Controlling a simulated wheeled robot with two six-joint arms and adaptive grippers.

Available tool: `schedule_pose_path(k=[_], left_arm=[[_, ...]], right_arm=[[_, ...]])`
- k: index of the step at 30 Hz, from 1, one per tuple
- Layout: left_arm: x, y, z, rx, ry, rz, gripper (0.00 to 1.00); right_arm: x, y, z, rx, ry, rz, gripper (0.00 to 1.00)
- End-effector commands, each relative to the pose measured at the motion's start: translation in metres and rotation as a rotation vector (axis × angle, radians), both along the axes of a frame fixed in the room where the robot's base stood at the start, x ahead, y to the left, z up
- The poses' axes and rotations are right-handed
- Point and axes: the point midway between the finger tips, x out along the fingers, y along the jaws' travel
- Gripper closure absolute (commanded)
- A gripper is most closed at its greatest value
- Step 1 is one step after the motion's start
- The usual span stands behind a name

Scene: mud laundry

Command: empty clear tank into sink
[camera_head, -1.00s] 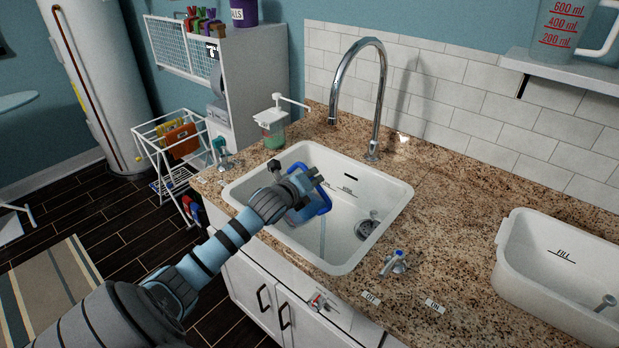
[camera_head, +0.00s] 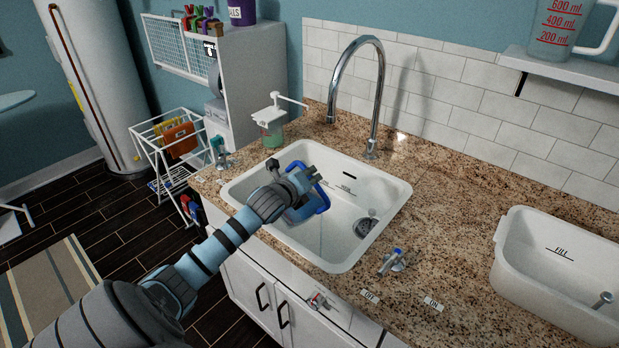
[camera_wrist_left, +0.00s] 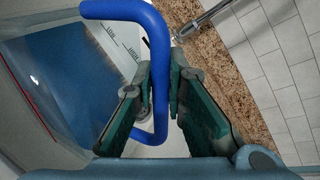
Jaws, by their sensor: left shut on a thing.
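My left gripper (camera_head: 310,178) is over the left part of the white sink (camera_head: 345,262). In the left wrist view, its fingers (camera_wrist_left: 160,92) are shut on the blue handle (camera_wrist_left: 158,55) of the clear tank (camera_wrist_left: 50,85). The tank is see-through with blue showing in it. In the head view the tank (camera_head: 298,214) is largely hidden behind my wrist. A faint pale streak shows below it in the sink. How much liquid is in it I cannot tell. The drain (camera_head: 366,226) shows at the sink's right side. My right gripper is not in view.
A tall chrome faucet (camera_head: 377,100) rises behind the sink. A soap dispenser (camera_head: 270,120) stands at the back left. A blue-tipped tap lever (camera_head: 392,260) is at the sink's front right. A white basin (camera_head: 515,250) sits on the right.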

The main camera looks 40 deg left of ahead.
Motion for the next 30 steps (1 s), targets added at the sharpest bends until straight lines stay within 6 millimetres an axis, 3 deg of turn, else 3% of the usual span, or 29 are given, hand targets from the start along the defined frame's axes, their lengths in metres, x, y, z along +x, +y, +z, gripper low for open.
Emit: schedule_pose_path(k=[30], left_arm=[[0.000,-0.015,0.005,0.146,-0.005,-0.002,1.00]], right_arm=[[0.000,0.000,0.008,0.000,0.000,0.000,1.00]])
